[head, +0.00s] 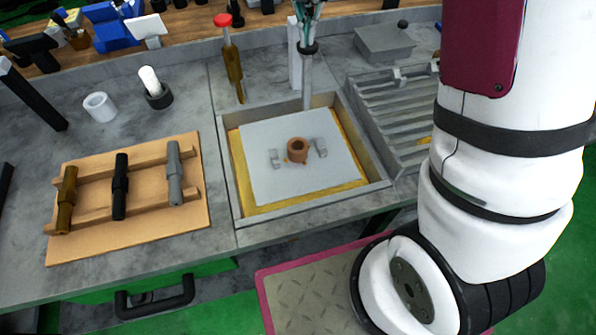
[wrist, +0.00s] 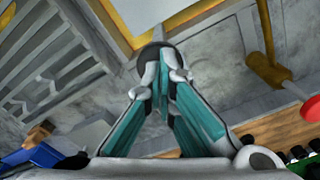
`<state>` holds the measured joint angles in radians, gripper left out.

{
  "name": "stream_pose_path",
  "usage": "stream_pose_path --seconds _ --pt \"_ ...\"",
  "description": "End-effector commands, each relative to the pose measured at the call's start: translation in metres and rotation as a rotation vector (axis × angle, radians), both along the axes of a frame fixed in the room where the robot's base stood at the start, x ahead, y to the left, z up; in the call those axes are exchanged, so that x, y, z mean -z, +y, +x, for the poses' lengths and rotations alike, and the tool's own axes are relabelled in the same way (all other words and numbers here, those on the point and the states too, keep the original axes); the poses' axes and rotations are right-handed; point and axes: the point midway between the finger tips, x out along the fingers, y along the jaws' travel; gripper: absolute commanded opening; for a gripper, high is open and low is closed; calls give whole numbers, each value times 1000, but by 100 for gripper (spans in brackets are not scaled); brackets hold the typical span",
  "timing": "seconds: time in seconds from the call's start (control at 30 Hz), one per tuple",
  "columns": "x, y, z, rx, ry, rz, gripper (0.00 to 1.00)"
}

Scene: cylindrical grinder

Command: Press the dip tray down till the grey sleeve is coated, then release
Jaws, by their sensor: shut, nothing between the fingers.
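The dip tray (head: 262,180) is a pale grey plate in a square sunken basin, with yellow liquid (head: 300,200) showing around its edges. A brown, copper-coloured sleeve (head: 297,150) stands upright at its middle, between small grey brackets (head: 320,148). No grey sleeve shows on the tray. A grey post (head: 307,85) with a dark round top rises at the basin's back edge. My gripper (head: 306,40) is shut and empty, pointing down at that dark top, which also shows in the wrist view (wrist: 150,54) behind the fingertips (wrist: 163,62). I cannot tell whether they touch.
A red-topped brown handle (head: 230,55) stands left of the post. A white ring (head: 99,106) and a rack (head: 100,212) with three rods lie left. A ribbed grey drainer (head: 395,120) is right of the basin. My arm covers the right side.

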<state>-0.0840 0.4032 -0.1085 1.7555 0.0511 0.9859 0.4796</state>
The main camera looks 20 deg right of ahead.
Motion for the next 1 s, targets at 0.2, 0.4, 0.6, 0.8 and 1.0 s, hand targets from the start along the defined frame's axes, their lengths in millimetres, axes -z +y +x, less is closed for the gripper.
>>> stream_pose_path --seconds 0.2,0.4,0.6,0.8,1.0 --pt "-10 0 0 0 -1 0 0" --pt "-19 0 0 0 0 0 0" --pt "-29 0 0 0 -1 0 0" --pt "-38 0 0 0 -1 0 0" --pt "-47 0 0 0 -1 0 0"
